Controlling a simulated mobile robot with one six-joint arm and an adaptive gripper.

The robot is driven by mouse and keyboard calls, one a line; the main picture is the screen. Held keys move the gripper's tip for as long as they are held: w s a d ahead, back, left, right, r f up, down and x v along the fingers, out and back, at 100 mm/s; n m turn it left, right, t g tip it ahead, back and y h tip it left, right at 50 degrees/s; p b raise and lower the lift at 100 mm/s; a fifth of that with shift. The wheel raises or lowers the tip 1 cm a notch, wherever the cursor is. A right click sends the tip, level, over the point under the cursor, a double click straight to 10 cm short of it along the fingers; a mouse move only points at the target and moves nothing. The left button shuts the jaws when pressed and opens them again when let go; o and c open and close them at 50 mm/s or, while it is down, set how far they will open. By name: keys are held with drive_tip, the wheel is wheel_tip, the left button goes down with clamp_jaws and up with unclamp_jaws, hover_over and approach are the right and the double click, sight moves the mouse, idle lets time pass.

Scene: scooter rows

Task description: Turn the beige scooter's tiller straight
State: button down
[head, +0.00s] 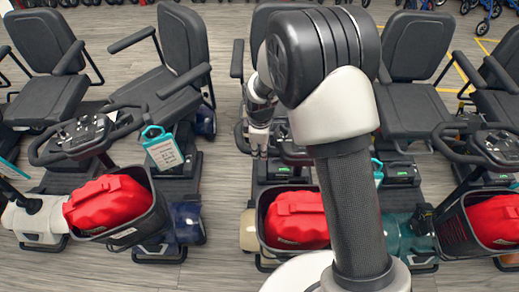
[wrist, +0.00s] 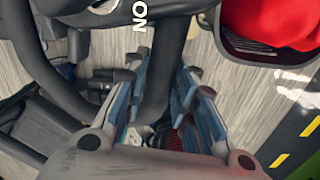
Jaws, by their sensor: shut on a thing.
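The beige scooter (head: 249,230) stands in the middle of the row in the head view. Its tiller carries a black loop handlebar (head: 240,137) and a front basket holding a red bag (head: 298,218). The basket faces the camera and looks about straight; my arm hides the right part of the tiller. My gripper (head: 259,152) is at the left part of the handlebar, pointing down. In the wrist view, the fingers of my gripper (wrist: 165,85) are on both sides of a black handlebar tube (wrist: 170,40), shut on it.
A scooter with a turned tiller and a red bag (head: 108,202) stands at left, with a teal tag (head: 163,147). A teal scooter (head: 398,238) with a red bag in its basket stands at right. Black seats (head: 185,35) line the back. Grey floor (head: 215,265) is open in front.

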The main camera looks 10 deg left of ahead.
drive_tip(key=c, duration=1.3)
unclamp_jaws()
drive_tip(key=shift+w, duration=0.1)
drive_tip(key=shift+r, duration=0.15)
drive_tip(key=r, duration=1.1)
drive_tip(key=shift+s+r, duration=0.3)
drive_tip(key=shift+r, duration=0.1)
